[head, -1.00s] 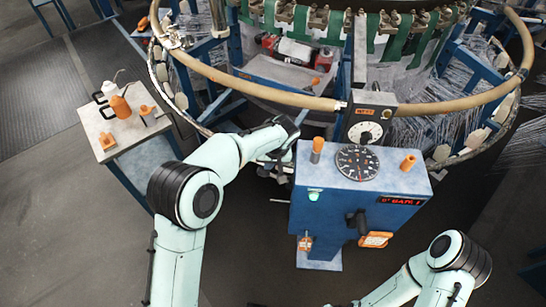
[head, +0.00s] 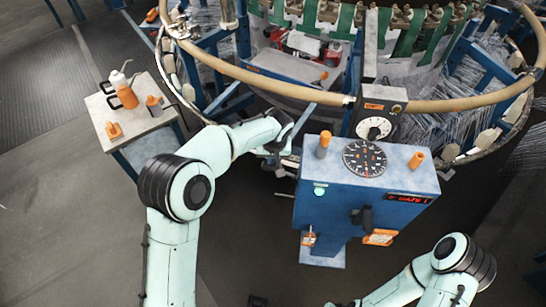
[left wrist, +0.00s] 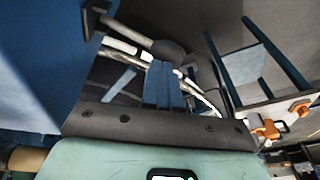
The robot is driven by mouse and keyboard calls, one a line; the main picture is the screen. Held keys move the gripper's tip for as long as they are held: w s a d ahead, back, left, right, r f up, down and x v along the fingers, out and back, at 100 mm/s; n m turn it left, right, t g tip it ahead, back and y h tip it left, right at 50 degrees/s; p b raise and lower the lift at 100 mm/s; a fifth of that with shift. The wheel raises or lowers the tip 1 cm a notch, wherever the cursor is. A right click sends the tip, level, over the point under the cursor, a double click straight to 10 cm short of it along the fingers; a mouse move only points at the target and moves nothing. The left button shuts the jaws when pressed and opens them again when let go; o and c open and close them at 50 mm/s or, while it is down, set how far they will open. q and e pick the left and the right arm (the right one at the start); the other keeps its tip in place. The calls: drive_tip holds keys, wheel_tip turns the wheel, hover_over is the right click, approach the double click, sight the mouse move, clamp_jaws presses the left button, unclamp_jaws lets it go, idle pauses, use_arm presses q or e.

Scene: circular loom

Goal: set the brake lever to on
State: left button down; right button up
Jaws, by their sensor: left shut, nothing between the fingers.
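The blue console (head: 340,200) carries several controls, and I cannot tell for certain which is the brake lever. A black handle (head: 362,217) sits on its front, beside an orange tag (head: 380,237). A thin rod (head: 284,195) sticks out of its left side. In the left wrist view a grey rod (left wrist: 140,38) with a dark grip (left wrist: 168,52) juts from a black bracket on a blue panel. My left gripper (head: 285,140) is beside the console's upper left edge; its bluish fingers (left wrist: 161,70) look shut and empty. My right gripper is not clearly visible at the bottom edge.
On the console top are two orange-capped posts (head: 323,142) (head: 417,160) and a black dial (head: 365,158). The loom's tan ring (head: 270,88) curves behind.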

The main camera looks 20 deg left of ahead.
use_arm(q)
drive_tip(key=shift+s+a+f+h+b, duration=0.15)
drive_tip(key=shift+a+f+h+b, duration=0.25)
drive_tip(key=shift+a+f+h, duration=0.15)
drive_tip(key=a+f+t+h+b, duration=0.1)
drive_tip(key=a+f+h+b, duration=0.2)
drive_tip(key=f+h+b, duration=0.4)
drive_tip(key=shift+s+f+n+b, duration=0.15)
drive_tip(key=shift+f+n+b, duration=0.25)
drive_tip(key=shift+f+b, duration=0.75)
use_arm(e)
wheel_tip(320, 180, down, 9)
drive_tip(key=shift+w+r+t, duration=0.2)
drive_tip(key=shift+w+t, duration=0.2)
use_arm(q)
drive_tip(key=shift+f, duration=0.3)
